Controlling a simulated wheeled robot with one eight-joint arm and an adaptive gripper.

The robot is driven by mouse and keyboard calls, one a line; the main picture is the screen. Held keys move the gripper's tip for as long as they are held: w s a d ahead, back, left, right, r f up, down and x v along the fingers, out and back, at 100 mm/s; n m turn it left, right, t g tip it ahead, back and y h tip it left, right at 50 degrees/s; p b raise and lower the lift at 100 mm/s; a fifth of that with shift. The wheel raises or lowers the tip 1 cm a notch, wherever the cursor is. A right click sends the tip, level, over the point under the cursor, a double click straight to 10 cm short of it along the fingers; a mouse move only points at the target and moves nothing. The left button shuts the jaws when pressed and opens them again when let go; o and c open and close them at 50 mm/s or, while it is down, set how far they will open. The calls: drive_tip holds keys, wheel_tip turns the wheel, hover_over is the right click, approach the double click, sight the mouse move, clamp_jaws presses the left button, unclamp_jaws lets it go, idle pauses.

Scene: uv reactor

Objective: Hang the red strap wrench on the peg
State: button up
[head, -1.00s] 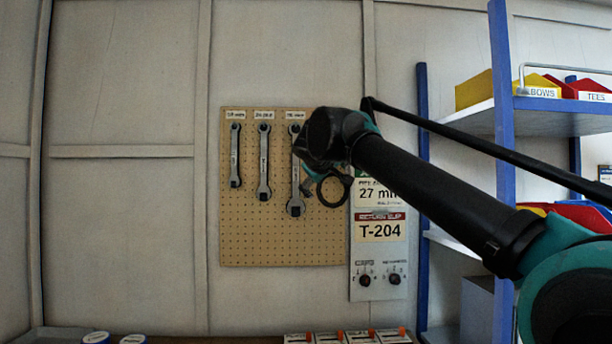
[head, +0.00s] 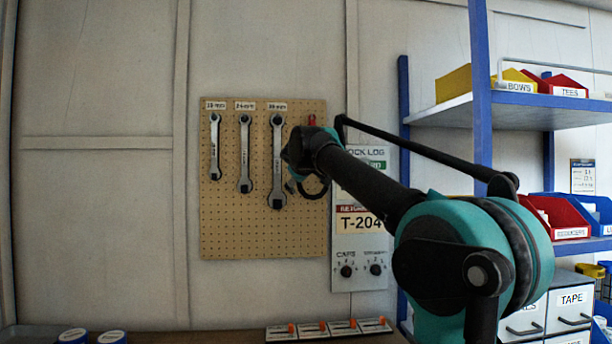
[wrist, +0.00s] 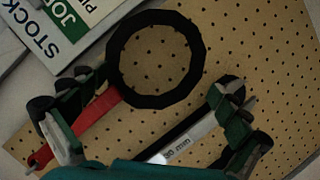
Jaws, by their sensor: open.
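The red strap wrench has a red handle and a black strap ring. In the head view its red handle end (head: 311,119) shows at the pegboard's top right, and the ring (head: 316,189) shows below my gripper (head: 298,178). In the wrist view the ring (wrist: 110,62) lies in front of the board and the red handle (wrist: 95,112) runs to the lower left. My gripper (wrist: 163,88) is open, its fingers apart, with the left finger overlapping the handle. The wrench appears to hang against the board. The peg itself is hidden or too small to tell.
Several grey wrenches hang left of my gripper on the pegboard (head: 225,235); the nearest is the large wrench (head: 277,160). A sign panel (head: 358,250) stands just right of the board. Blue shelving (head: 481,90) with bins is further right. The wall to the left is clear.

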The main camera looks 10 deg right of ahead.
drive_tip(key=shift+x, duration=2)
drive_tip(key=c, duration=1)
drive_tip(key=o, duration=1)
drive_tip(key=shift+s, duration=0.15)
